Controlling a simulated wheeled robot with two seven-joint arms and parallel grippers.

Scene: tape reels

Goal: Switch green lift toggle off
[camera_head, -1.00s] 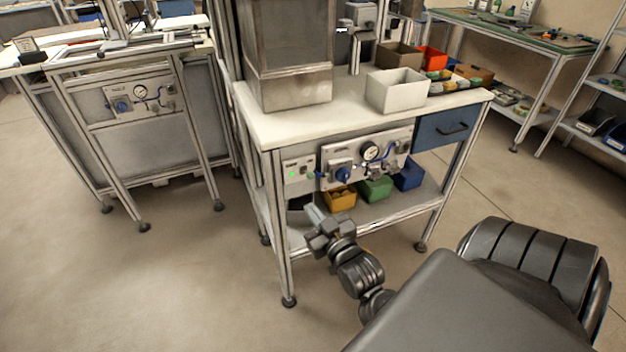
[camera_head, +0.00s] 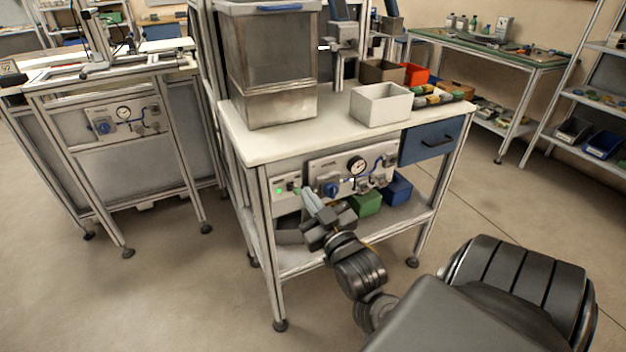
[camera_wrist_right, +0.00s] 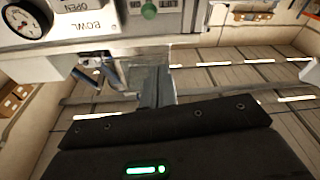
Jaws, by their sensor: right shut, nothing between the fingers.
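The small control box (camera_head: 285,187) with a lit green lamp (camera_head: 280,191) is on the front of the workbench, at the left of the panel. The green toggle (camera_wrist_right: 149,11) shows at the top edge of the right wrist view, with a round green end. In the head view it is small and close to my fingertips. My right gripper (camera_head: 309,194) is shut and empty, with its fingertips just in front of the box's right side. In the right wrist view the shut fingers (camera_wrist_right: 156,88) point toward the panel, below the toggle; contact cannot be told. My left gripper is not in view.
The larger panel (camera_head: 345,172) with a gauge (camera_head: 357,166) and a blue knob (camera_head: 330,189) is right beside the fingertips. A green bin (camera_head: 365,204) and a blue bin (camera_head: 397,188) stand on the lower shelf. The floor in front of the bench is clear.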

